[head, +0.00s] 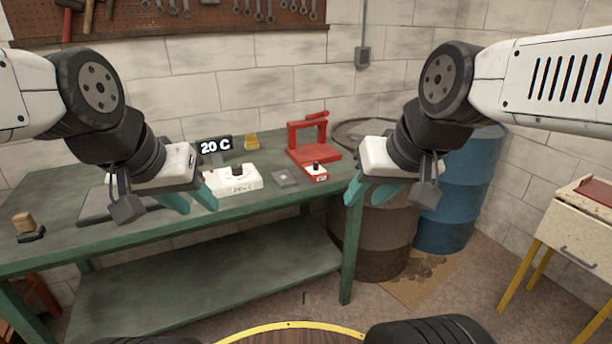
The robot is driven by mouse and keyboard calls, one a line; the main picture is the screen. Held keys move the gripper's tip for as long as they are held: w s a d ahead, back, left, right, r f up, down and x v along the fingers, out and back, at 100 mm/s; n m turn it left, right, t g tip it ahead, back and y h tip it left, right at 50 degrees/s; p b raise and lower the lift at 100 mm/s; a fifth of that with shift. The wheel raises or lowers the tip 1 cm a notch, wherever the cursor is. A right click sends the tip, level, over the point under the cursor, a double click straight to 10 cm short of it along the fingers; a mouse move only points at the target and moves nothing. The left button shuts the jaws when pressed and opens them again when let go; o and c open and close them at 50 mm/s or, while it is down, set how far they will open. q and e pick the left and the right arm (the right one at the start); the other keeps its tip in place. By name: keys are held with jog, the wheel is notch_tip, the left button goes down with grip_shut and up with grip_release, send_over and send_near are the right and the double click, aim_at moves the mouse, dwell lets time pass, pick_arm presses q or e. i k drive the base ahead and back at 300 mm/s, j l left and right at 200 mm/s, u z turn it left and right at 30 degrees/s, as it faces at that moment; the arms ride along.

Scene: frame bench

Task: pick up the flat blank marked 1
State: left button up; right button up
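No mark 1 can be read in the head view, so I cannot tell for certain which piece is the flat blank marked 1. A small flat grey plate (284,179) lies on the green bench between the white box and the small red box. A larger dark flat slab (95,208) lies at the bench's left, partly hidden by my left gripper. My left gripper (193,200) has its teal fingers apart and empty, in front of the white box's left side. My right gripper (369,192) appears open and empty, near the bench's right end.
The green bench (160,226) also holds a white box (233,180) with a black knob, a red press-like frame (312,153), a small red box (316,174), a "20 C" display (215,147), a yellow object (252,142) and a wooden-handled stamp (27,226). Barrels (458,200) stand right.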

aim_at(284, 178)
jog(key=i+j, duration=0.8)
jog(key=i, duration=0.2)
